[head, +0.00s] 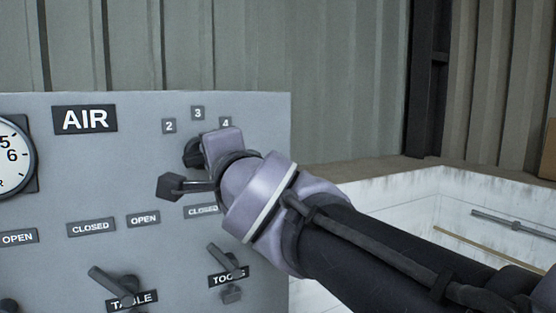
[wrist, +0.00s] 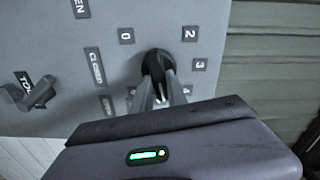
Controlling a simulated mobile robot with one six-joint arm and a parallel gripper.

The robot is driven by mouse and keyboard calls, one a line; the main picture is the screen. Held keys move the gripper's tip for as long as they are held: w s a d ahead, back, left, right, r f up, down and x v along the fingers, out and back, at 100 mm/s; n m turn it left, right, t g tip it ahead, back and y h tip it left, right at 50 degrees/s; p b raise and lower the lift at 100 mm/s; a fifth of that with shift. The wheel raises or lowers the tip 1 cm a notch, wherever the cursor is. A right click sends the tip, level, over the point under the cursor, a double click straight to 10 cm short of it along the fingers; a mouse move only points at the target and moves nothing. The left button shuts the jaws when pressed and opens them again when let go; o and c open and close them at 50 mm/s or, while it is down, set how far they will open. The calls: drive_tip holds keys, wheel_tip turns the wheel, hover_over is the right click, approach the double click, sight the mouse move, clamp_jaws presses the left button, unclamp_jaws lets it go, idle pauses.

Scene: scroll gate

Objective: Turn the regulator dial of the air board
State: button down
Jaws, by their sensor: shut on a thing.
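The grey air board (head: 60,195) carries a black regulator dial (head: 191,153), mostly hidden by my gripper in the head view. Number plates 2, 3 and 4 arc above it. In the wrist view the black dial (wrist: 156,62) sits between the two fingers of my gripper (wrist: 161,80), which is shut on it. The plates 0, 2 and 3 show around it there. Which number the dial points at cannot be told.
Below the dial are the TABLE lever (head: 115,283) and the TOOLS lever (head: 228,262), with OPEN and CLOSED plates above. A gauge (head: 10,155) is at the left edge. A white open bin (head: 400,190) stands right of the board, under my arm.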

drive_tip(key=shift+m, duration=1)
drive_tip(key=c, duration=1.3)
unclamp_jaws()
